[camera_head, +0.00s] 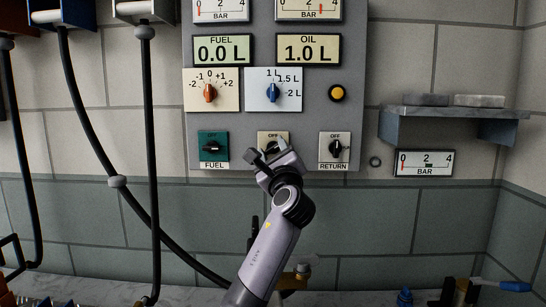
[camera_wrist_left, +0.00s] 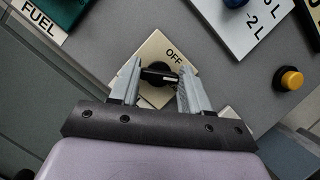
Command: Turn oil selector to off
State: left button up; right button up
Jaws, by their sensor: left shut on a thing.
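The oil selector (camera_head: 273,135) is a beige plate marked OFF with a black knob, in the lower middle of the grey panel. Its black knob (camera_wrist_left: 157,79) shows in the left wrist view, its bar lying roughly across the picture. My left gripper (camera_head: 266,152) reaches up from below and covers the lower part of the plate in the head view. In the left wrist view its two grey fingers (camera_wrist_left: 156,90) stand on either side of the knob, shut on it. The knob's exact pointing is hard to tell. My right gripper is not in view.
The green fuel selector (camera_head: 214,142) is to the left and the white return selector (camera_head: 334,148) to the right. Above are two dials, a yellow button (camera_head: 337,93) and displays reading FUEL 0.0 L and OIL 1.0 L. Hoses hang at left; a shelf (camera_head: 450,112) juts out at right.

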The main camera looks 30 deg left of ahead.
pick_arm(q)
jog(key=n+g, duration=0.1)
jog(key=n, duration=0.2)
jog(key=n+g, duration=0.1)
jog(key=n, duration=0.1)
jog(key=shift+d+n+g, duration=0.1)
jog(key=shift+n+g, duration=0.2)
jog(key=shift+n, duration=0.1)
jog(key=n+g, duration=0.1)
jog(key=n, duration=0.1)
jog(key=n+p, duration=0.1)
jog(key=n, duration=0.1)
jog(key=shift+w+r+n+g, duration=0.1)
jog(key=shift+r+n+g, duration=0.05)
jog(key=shift+n+g, duration=0.2)
jog(key=shift+n+g+h+p, duration=0.25)
jog(key=shift+n+h+p, duration=0.25)
jog(key=shift+n, duration=0.45)
jog(key=o, duration=1.1)
jog(key=shift+c, duration=0.2)
jog(key=b+v, duration=0.1)
jog(key=v, duration=0.6)
jog(key=shift+b, duration=0.35)
